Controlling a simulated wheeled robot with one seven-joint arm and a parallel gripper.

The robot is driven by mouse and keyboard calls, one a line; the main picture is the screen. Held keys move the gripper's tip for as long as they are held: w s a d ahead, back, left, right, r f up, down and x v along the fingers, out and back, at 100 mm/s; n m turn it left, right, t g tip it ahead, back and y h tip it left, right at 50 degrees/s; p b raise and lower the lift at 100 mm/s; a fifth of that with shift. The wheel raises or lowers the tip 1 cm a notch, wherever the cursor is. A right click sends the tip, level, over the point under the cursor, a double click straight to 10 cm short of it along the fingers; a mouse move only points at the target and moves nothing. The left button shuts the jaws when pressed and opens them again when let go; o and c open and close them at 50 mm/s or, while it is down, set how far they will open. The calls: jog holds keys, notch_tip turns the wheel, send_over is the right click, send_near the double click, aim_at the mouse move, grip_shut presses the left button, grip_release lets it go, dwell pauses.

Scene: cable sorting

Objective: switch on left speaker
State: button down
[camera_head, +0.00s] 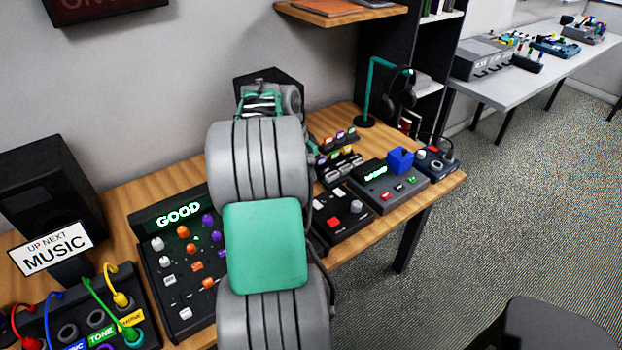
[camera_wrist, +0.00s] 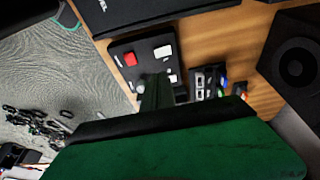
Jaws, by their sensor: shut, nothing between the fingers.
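A dark left speaker (camera_head: 45,185) stands at the left end of the wooden desk in the head view, partly behind a MUSIC sign. I cannot make out a switch on it. A second dark speaker (camera_head: 268,76) shows partly behind my arm; a speaker with a round cone (camera_wrist: 296,66) is at the right of the wrist view. My gripper (camera_wrist: 157,92) shows in the wrist view, shut and empty, over or near a black box with a red button (camera_wrist: 128,59). In the head view my arm hides the middle of the desk, and the fingertips cannot be made out.
A mixer with a GOOD display (camera_head: 180,213) and a patch box with coloured cables (camera_head: 85,318) are on the desk's left half. Several small control boxes, one with a blue block (camera_head: 400,160), and a headphone stand (camera_head: 366,120) are on the right. A wooden shelf (camera_head: 340,14) hangs above.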

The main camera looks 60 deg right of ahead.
aim_at(320, 206)
jog(key=x, duration=0.7)
jog(key=a+x, duration=0.1)
jog(key=x, duration=0.3)
jog(key=shift+w+f+p, duration=0.15)
jog(key=shift+f+p, duration=0.15)
jog(key=shift+p, duration=0.1)
